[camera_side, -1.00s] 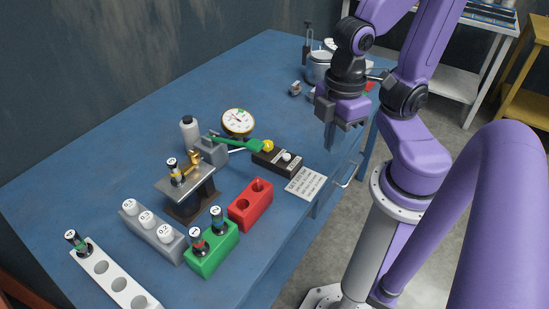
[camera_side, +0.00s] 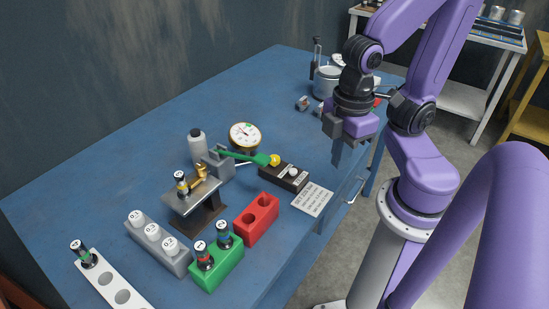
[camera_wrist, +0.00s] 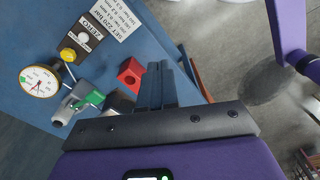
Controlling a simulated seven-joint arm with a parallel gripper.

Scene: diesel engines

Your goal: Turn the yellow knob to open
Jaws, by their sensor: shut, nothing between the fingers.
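In the wrist view the yellow knob (camera_wrist: 67,54) is at the upper left, near the black block. My gripper (camera_side: 346,160) is above the table's right edge, to the right of the knob and apart from it. In the wrist view my gripper (camera_wrist: 160,68) has its two fingers together, with nothing between them.
A dial gauge (camera_side: 245,136) stands just behind the knob. A red block (camera_side: 257,218), green block (camera_side: 217,262) and metal stand (camera_side: 192,194) are in front. A printed card (camera_side: 313,199) lies near the edge. The table's back left is clear.

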